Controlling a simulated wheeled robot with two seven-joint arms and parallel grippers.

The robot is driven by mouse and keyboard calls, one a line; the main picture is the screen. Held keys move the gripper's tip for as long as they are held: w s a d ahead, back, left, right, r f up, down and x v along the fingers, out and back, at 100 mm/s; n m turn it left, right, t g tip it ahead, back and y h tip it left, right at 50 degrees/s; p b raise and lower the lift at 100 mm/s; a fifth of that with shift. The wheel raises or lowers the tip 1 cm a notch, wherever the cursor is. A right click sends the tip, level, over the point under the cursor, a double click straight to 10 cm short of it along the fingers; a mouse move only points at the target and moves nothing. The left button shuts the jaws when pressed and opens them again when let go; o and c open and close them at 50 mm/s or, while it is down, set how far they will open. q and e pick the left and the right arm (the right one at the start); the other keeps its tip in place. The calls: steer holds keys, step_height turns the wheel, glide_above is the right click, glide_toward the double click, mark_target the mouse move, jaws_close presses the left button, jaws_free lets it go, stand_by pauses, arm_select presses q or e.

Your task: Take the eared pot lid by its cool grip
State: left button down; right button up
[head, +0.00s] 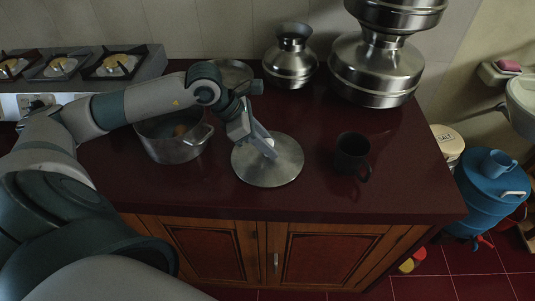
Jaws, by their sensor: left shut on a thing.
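The pot lid (283,171) is a flat round metal disc on the dark red counter, in the middle of the head view. My left gripper (268,147) comes down over the lid's centre and is shut on its pale grip, which the fingers partly hide. I cannot tell whether the lid rests on the counter or hangs just above it. An eared metal pot (176,147) stands open to the left of the lid, partly behind my left arm. My right gripper is not in view.
A dark mug (352,153) stands right of the lid. A metal jug (291,58) and large stacked metal vessels (375,68) stand at the back. A gas stove (75,68) is at the far left. The counter's front right (400,190) is clear.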

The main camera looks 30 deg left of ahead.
arm_select(q)
steer(key=shift+r, duration=0.15)
